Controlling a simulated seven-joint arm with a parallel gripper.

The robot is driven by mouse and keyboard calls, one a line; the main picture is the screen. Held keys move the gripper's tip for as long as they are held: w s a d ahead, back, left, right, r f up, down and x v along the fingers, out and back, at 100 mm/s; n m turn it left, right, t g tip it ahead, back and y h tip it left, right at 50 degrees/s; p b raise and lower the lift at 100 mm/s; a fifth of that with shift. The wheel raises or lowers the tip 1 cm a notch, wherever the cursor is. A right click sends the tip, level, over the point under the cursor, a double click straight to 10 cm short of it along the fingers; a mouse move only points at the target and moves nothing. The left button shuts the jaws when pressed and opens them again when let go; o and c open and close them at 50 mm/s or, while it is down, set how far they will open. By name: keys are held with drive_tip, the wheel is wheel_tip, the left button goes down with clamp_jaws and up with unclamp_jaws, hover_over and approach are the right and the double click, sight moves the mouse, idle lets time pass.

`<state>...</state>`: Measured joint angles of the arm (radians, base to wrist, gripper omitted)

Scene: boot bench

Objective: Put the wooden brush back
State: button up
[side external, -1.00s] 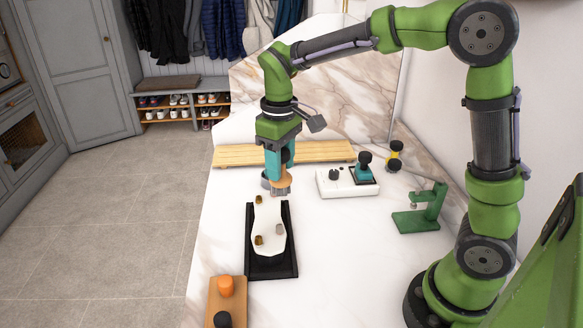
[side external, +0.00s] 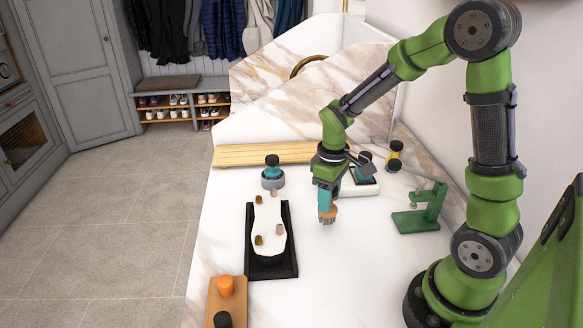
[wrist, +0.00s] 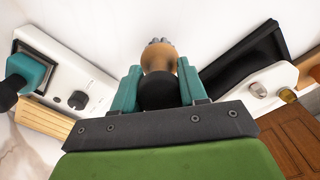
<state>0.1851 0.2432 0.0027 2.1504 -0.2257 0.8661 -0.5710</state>
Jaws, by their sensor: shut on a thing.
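My gripper (side external: 325,194) has teal fingers and is shut on the wooden brush (side external: 328,211), held above the white marble counter, to the right of the black tray. In the wrist view the brush (wrist: 158,58) shows a tan wooden body with grey bristles pointing away from my gripper (wrist: 163,92). Its black knob (wrist: 158,90) sits between the two fingers. The brush hangs with bristles down in the side view. A green stand (side external: 425,210) with a short arm stands to the right of it. The pictures do not show which spot belongs to the brush.
A black tray (side external: 290,255) holds a white sole-shaped plate (side external: 268,215) with several pegs. A teal pot with black knob (side external: 272,175) stands behind it. A white block (side external: 348,188) is partly behind my gripper. A wooden board (side external: 240,156) lies at the back; a knobbed board (side external: 212,300) is in front.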

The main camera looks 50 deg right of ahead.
drive_tip(key=shift+f, duration=1.2)
drive_tip(key=o, duration=1.1)
drive_tip(key=shift+f, duration=0.1)
drive_tip(key=shift+o, duration=0.2)
